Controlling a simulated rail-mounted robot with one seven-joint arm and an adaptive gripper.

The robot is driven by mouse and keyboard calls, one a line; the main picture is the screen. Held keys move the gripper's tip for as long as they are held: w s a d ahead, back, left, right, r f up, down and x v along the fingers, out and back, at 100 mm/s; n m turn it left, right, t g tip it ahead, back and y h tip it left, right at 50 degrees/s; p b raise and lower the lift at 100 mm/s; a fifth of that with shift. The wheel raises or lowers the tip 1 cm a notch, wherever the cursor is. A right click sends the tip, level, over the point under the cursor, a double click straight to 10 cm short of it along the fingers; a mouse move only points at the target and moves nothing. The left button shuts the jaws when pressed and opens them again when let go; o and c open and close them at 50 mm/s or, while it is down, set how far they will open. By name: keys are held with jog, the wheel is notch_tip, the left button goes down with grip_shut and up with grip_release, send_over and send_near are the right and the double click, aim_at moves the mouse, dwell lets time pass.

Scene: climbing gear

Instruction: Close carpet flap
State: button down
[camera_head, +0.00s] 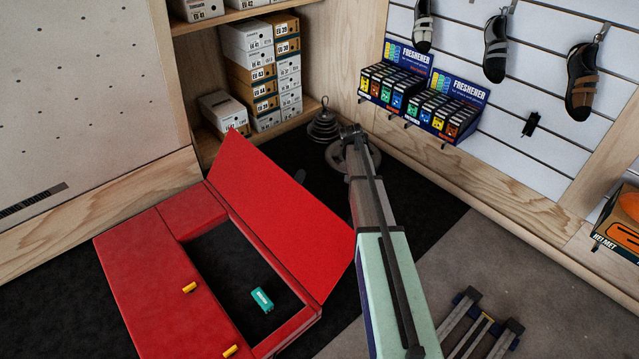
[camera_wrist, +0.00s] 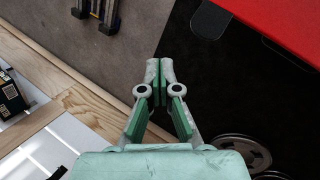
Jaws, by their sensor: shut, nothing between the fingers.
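The red carpet flap (camera_head: 282,210) stands raised in the head view, tilted up along the right side of a rectangular opening in the red mat (camera_head: 165,265). The dark opening shows below and left of it, with a small teal box (camera_head: 262,300) inside. In the wrist view, a red surface (camera_wrist: 285,22) fills the top right corner; I cannot tell whether it is the flap or the mat. My gripper (camera_wrist: 159,72) is shut and empty over the dark floor, apart from the red surface. In the head view my arm reaches away to the right of the flap.
Weight plates (camera_head: 324,125) lie beyond the flap, near shelves of shoe boxes (camera_head: 262,75). A wall with freshener displays (camera_head: 420,95) and climbing shoes stands at right. Two yellow pieces (camera_head: 189,287) sit on the mat. Metal bars (camera_head: 480,330) lie on the grey floor.

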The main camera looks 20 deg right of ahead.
jog(key=w+a+f+m+t+y+p, duration=0.1)
jog(key=w+a+f+m+y, duration=0.2)
jog(key=w, duration=0.7)
jog(key=w+a+f+m+t+y, duration=0.2)
jog(key=w+a+f+y, duration=0.15)
jog(key=w, duration=0.65)
jog(key=d+b+x, duration=0.1)
jog(key=x, duration=0.9)
jog(key=shift+s+a+r+h, duration=0.15)
jog(key=shift+s+a+r, duration=0.25)
jog(key=shift+a+r, duration=0.25)
jog(key=shift+s+a+r+h, duration=0.1)
jog(key=shift+s+a+r, duration=0.25)
jog(key=shift+a+r, duration=0.25)
